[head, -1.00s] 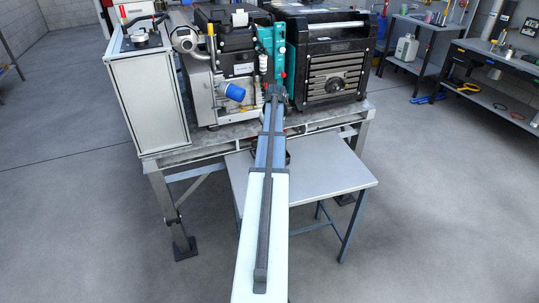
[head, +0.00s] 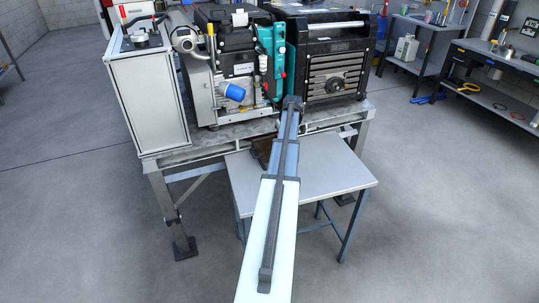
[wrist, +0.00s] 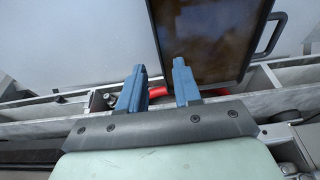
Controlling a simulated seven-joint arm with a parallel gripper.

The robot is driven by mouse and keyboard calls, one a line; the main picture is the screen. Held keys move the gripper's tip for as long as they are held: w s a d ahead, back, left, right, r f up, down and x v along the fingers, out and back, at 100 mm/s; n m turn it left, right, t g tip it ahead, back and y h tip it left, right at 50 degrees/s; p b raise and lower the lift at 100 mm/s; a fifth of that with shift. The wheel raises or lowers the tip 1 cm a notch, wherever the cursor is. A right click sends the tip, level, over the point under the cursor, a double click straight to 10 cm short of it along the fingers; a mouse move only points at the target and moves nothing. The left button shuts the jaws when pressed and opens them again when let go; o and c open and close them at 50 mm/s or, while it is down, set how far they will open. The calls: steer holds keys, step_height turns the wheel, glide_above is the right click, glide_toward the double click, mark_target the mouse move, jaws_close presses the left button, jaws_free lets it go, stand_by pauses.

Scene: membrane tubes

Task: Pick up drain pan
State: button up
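The drain pan looks like a dark brown, black-rimmed tray. In the head view a brown part of it (head: 261,150) shows left of my arm on the small table, and the rest is hidden. In the wrist view the pan (wrist: 207,38) fills the upper middle, with a black loop handle (wrist: 271,36) on its right side. My gripper (wrist: 159,68) has two blue fingers, spread apart with nothing between them. The fingers appear just short of the pan's near left corner; touching or apart cannot be told. In the head view my arm hides the fingers.
The small grey table (head: 325,180) stands under the front edge of a metal bench (head: 215,148) carrying a pump machine (head: 230,60) and a black ribbed unit (head: 335,75). In the wrist view a metal frame rail (wrist: 70,106) and red parts (wrist: 157,92) lie around the fingers.

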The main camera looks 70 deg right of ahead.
steer(key=shift+x, duration=2.75)
jaws_close()
